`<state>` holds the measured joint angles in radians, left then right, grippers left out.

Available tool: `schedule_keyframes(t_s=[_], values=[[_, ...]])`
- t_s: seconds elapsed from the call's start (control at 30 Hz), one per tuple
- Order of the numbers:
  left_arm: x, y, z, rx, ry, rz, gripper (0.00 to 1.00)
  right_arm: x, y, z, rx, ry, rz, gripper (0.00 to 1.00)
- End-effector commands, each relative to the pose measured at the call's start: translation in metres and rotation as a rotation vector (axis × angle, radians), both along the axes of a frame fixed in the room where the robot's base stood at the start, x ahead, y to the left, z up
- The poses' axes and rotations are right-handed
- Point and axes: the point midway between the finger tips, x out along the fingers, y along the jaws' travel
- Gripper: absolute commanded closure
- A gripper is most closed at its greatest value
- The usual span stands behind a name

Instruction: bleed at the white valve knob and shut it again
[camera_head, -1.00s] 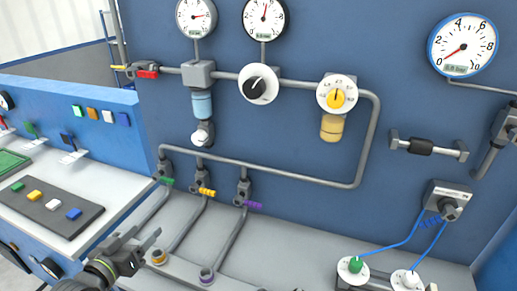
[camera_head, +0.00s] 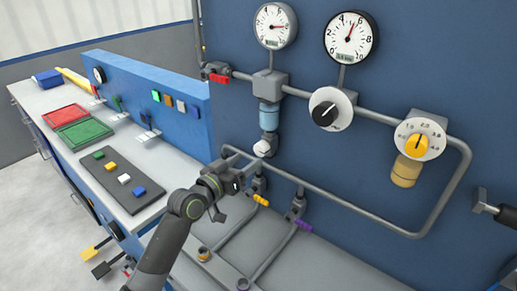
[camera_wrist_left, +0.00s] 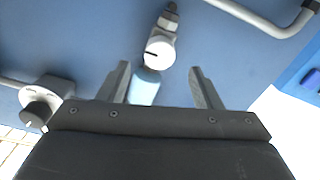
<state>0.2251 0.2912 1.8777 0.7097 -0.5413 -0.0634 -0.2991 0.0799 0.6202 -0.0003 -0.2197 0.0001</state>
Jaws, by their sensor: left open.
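The white valve knob (camera_head: 262,148) sits on a dark valve under the light-blue filter bowl (camera_head: 269,116) on the blue panel. In the left wrist view the white knob (camera_wrist_left: 160,52) shows a dark line on its face, and the blue bowl (camera_wrist_left: 145,88) shows between the fingers. My left gripper (camera_head: 238,182) is open and empty, below and left of the knob in the head view. In the wrist view the left gripper (camera_wrist_left: 159,70) points at the panel, with the knob ahead between its fingertips, apart from them.
A grey pipe loop (camera_head: 340,200) runs below the knob, with yellow (camera_head: 260,199) and purple (camera_head: 304,225) valve handles near my left arm. A black-and-white dial (camera_head: 331,109) and yellow regulator knob (camera_head: 417,145) are at right. A bench (camera_head: 75,98) with trays stands at left.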

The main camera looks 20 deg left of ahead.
Motion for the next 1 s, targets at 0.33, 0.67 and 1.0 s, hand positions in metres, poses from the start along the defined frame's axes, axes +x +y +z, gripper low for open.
schedule_keyframes(t_s=[0.33, 0.67, 1.0], values=[[0.049, -0.018, 0.001, -0.001, 0.001, 0.000, 0.41, -0.002, 0.000, 0.010, 0.000, 0.003, 0.000, 0.65], [0.061, -0.023, 0.000, 0.001, 0.000, 0.000, 0.41, -0.001, 0.000, 0.011, 0.000, 0.002, -0.001, 0.65], [0.061, -0.022, 0.000, 0.001, 0.000, 0.000, 0.62, -0.001, 0.000, 0.011, 0.000, 0.002, -0.001, 0.65]])
